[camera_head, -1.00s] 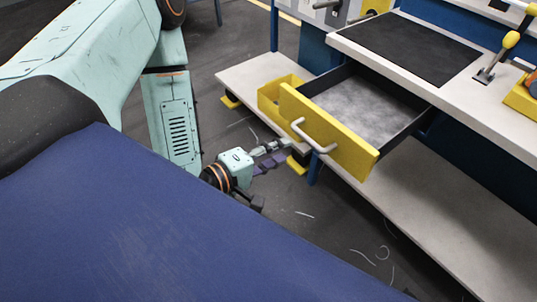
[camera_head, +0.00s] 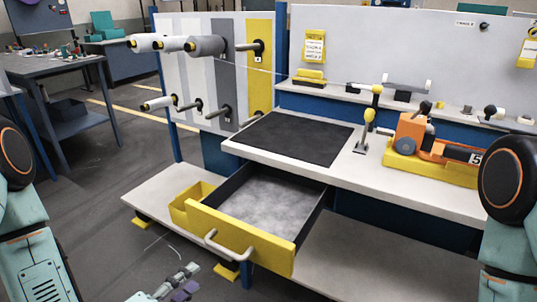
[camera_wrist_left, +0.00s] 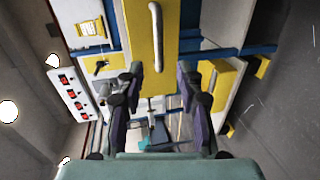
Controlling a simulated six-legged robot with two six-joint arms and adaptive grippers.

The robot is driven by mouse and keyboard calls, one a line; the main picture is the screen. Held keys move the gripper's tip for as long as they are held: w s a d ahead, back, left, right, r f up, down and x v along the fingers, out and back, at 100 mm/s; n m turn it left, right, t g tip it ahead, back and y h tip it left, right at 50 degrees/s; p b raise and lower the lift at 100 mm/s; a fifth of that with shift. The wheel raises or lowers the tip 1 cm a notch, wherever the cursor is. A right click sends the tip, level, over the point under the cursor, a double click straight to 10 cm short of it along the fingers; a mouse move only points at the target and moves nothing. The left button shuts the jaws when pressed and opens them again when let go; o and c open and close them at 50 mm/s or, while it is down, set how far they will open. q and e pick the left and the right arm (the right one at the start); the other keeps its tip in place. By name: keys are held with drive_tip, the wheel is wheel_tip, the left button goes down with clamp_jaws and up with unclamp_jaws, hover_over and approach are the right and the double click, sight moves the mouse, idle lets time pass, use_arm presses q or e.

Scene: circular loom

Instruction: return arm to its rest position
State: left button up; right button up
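My left gripper (camera_head: 170,285) shows at the bottom edge of the head view, below and left of the open drawer's handle. Its fingers are spread with nothing between them in the left wrist view (camera_wrist_left: 160,90). The rest of that gripper is cut off in the head view. Links of my left arm (camera_head: 30,235) stand at the left edge and links of my right arm (camera_head: 508,190) at the right edge. My right gripper is out of view.
A yellow-fronted drawer (camera_head: 245,240) stands pulled out under the workbench (camera_head: 440,195); its handle (camera_wrist_left: 156,38) shows in the wrist view. Floor (camera_head: 110,250) left of the bench is open.

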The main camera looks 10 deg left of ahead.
use_arm(q)
drive_tip(key=s+f+m+g+y, duration=0.2)
drive_tip(key=s+f+m+g, duration=0.4)
drive_tip(key=s, duration=0.4)
drive_tip(key=s+f+m+g+y, duration=0.3)
drive_tip(key=s+f+m+g, duration=0.4)
drive_tip(key=s, duration=0.4)
wheel_tip(320, 180, down, 2)
drive_tip(key=shift+f+g, duration=0.15)
drive_tip(key=shift+g, duration=0.65)
drive_tip(key=shift+w, duration=0.15)
